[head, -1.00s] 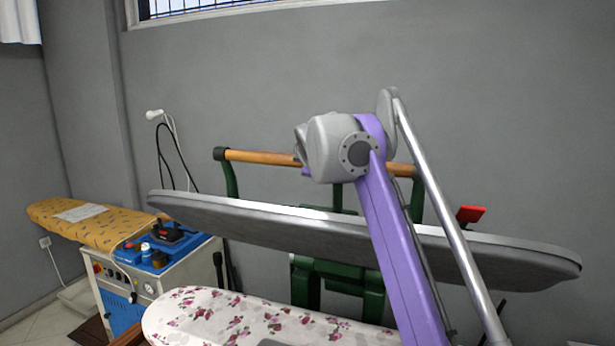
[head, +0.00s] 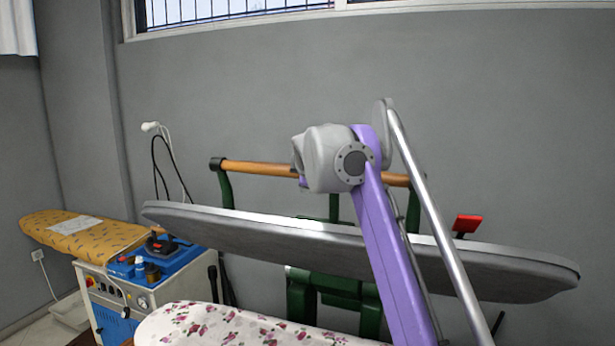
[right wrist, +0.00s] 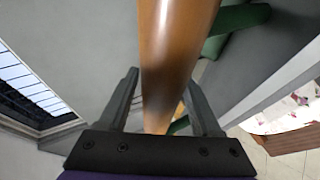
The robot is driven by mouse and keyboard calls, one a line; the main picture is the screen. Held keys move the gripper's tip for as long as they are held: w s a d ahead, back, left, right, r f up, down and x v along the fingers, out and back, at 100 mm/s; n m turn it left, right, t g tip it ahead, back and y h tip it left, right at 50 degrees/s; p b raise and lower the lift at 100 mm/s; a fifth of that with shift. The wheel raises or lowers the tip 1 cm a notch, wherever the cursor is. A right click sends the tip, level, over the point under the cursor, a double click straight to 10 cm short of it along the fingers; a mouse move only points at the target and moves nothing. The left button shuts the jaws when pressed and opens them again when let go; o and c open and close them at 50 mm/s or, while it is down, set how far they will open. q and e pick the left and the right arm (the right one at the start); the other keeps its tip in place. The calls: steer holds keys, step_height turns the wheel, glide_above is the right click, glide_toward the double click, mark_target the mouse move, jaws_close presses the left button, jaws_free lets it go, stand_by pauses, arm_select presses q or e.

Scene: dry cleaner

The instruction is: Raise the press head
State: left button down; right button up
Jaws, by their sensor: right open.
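The press head (head: 260,232), a long grey board with a pale top edge, is held tilted above the flower-patterned lower board (head: 230,325), with a clear gap between them. Its handle is a wooden bar (head: 258,169) on green brackets, above and behind the head. My right arm reaches up to the bar; in the head view its wrist hides the gripper and part of the bar. In the right wrist view, my right gripper (right wrist: 162,80) is open, with one finger on each side of the wooden bar (right wrist: 170,50). Contact cannot be told. My left gripper is not in view.
A yellow ironing board (head: 85,236) and a white and blue machine (head: 125,300) stand at the left. A red part (head: 467,223) shows behind the head at the right. A grey wall (head: 480,100) with a barred window (head: 220,12) is behind.

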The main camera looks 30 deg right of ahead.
steer(key=v, duration=1)
steer(key=shift+s+r, duration=0.2)
steer(key=shift+s, duration=0.1)
steer(key=shift+a, duration=0.1)
steer(key=s+a+f+m+g+y, duration=0.1)
steer(key=s+a+f, duration=0.5)
steer(key=f, duration=1.1)
steer(key=s+a+f+m+g+y, duration=0.2)
steer(key=s+a+f+m, duration=0.3)
steer(key=f, duration=1.2)
steer(key=s+a+f+m+g+y, duration=0.2)
steer(key=s+a+f, duration=0.4)
steer(key=f, duration=1.1)
steer(key=s+m+y, duration=0.1)
steer(key=s+m, duration=0.1)
steer(key=s, duration=0.1)
steer(key=shift+s+a+f, duration=0.3)
steer(key=shift+s+f, duration=0.1)
steer(key=shift+d, duration=0.1)
